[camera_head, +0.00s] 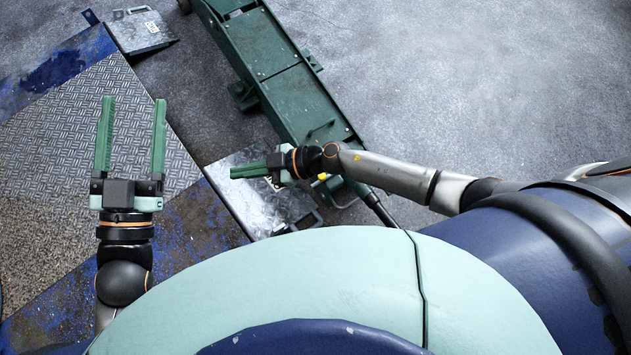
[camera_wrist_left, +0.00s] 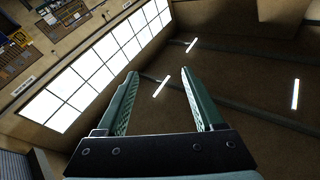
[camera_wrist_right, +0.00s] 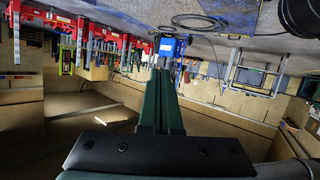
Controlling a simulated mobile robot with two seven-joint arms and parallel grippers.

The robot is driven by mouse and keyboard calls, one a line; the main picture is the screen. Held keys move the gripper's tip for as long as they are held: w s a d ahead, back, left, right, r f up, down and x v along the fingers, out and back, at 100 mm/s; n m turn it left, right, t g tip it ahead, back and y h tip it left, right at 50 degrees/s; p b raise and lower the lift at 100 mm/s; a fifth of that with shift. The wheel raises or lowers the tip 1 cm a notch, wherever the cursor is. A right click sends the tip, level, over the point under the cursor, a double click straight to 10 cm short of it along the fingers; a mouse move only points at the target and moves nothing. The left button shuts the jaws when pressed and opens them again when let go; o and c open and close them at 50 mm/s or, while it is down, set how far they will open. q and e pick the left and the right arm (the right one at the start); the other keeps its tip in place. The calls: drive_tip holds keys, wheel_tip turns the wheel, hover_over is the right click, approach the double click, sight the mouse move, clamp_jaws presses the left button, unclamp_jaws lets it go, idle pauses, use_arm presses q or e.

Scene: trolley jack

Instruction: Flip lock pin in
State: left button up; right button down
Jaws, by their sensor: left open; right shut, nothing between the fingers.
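The green trolley jack (camera_head: 290,85) lies diagonally on the floor in the head view, from the top centre to the lower middle. A small rod-like green part (camera_head: 320,130) shows on its near end. I cannot make out for certain which part is the lock pin. My right gripper (camera_head: 232,172) is shut and empty, left of the jack's near end and above a shiny metal plate (camera_head: 245,205). Its closed fingers (camera_wrist_right: 162,75) show in the right wrist view. My left gripper (camera_head: 134,100) is open and empty, well left of the jack. Its spread fingers (camera_wrist_left: 158,73) show against the ceiling.
A blue-edged ramp with tread plate (camera_head: 90,130) lies under my left gripper. Another metal plate (camera_head: 142,32) is at the top left. Open grey floor (camera_head: 480,90) lies right of the jack. The right wrist view shows red racks (camera_wrist_right: 95,40) and a blue box (camera_wrist_right: 172,46).

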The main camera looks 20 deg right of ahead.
drive_tip(key=w+d+f+n+g+h+b, duration=0.1)
drive_tip(key=d+f+g+h+b, duration=0.15)
drive_tip(key=f, duration=0.45)
drive_tip(key=d+f+n+g+h+b, duration=0.1)
drive_tip(key=d+f+h+b, duration=0.1)
drive_tip(key=d+f, duration=0.3)
use_arm(q)
drive_tip(key=s+d+r+m+t+h+b, duration=0.1)
drive_tip(key=s+r+m+h+b, duration=0.1)
drive_tip(key=s+r+m+h, duration=0.3)
drive_tip(key=s+m+h, duration=0.1)
drive_tip(key=h, duration=0.2)
drive_tip(key=shift+s+d+t, duration=0.3)
drive_tip(key=shift+s+t, duration=0.05)
drive_tip(key=shift+t, duration=0.05)
use_arm(e)
drive_tip(key=w+d+f+h, duration=0.4)
drive_tip(key=d+f, duration=0.3)
drive_tip(key=d, duration=0.3)
drive_tip(key=shift+d+g+h, duration=0.25)
drive_tip(key=shift+g+h, duration=0.1)
drive_tip(key=shift+h, duration=0.2)
use_arm(q)
drive_tip(key=shift+f+b, duration=0.1)
drive_tip(key=shift+b, duration=0.2)
use_arm(e)
drive_tip(key=shift+w+a+f, duration=0.1)
drive_tip(key=shift+f, duration=0.1)
